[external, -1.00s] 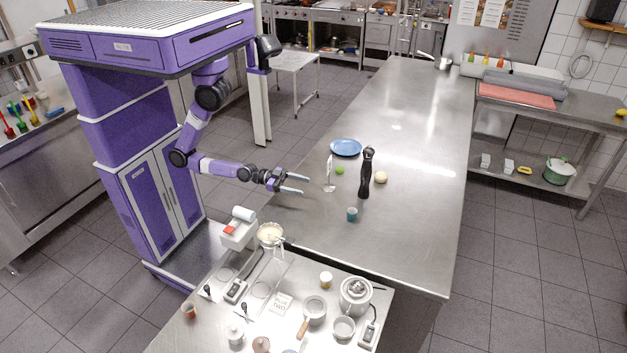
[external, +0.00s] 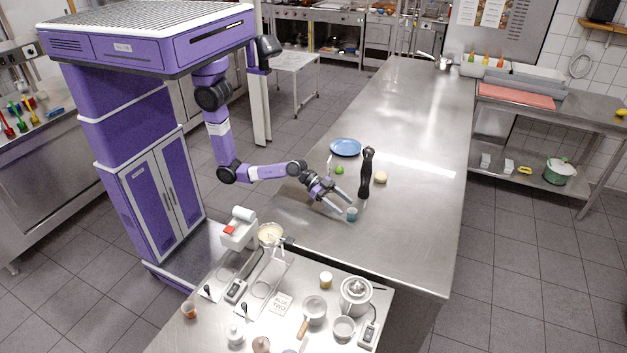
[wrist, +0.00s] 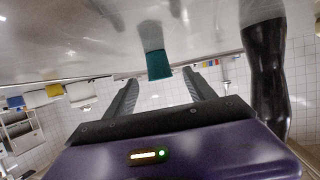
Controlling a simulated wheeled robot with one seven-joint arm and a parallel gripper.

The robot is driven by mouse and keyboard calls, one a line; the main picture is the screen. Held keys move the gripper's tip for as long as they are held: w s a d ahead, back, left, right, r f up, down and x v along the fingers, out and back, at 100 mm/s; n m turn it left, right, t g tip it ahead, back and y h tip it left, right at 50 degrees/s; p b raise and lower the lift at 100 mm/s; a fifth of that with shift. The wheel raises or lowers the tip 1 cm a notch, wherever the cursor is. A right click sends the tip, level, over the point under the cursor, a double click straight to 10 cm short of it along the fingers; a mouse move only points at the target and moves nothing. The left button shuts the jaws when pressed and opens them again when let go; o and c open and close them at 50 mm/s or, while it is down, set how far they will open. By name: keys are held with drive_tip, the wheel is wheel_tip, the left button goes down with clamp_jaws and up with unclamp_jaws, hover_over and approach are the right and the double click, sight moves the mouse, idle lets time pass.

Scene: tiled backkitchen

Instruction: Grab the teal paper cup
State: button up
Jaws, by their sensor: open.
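The teal paper cup (external: 352,214) stands on the long steel counter (external: 400,230), in front of a tall black pepper mill. My gripper (external: 341,203) is open and tilted down just to the left of the cup, its fingers pointing toward it. In the wrist view the cup (wrist: 158,64) shows beyond and between the two open fingertips (wrist: 158,85), with nothing held. The wrist view is upside down, with the counter at the top.
The black pepper mill (external: 366,173) stands close behind the cup; it also shows at the right in the wrist view (wrist: 265,70). A pale round item (external: 380,177), a green lime-like item (external: 339,170) and a blue plate (external: 346,147) lie farther back. The counter right of the cup is clear.

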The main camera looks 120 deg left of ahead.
sight(356, 214)
drive_tip(key=x, duration=0.1)
drive_tip(key=p+x, duration=0.1)
drive_tip(key=x, duration=0.2)
drive_tip(key=shift+w+d+r, duration=0.1)
drive_tip(key=shift+w+r, duration=0.1)
drive_tip(key=shift+r, duration=0.1)
drive_tip(key=shift+w+d+f, duration=0.1)
drive_tip(key=shift+w+f, duration=0.2)
drive_tip(key=shift+w, duration=0.2)
drive_tip(key=shift+c, duration=0.4)
clamp_jaws()
drive_tip(key=shift+r, duration=0.1)
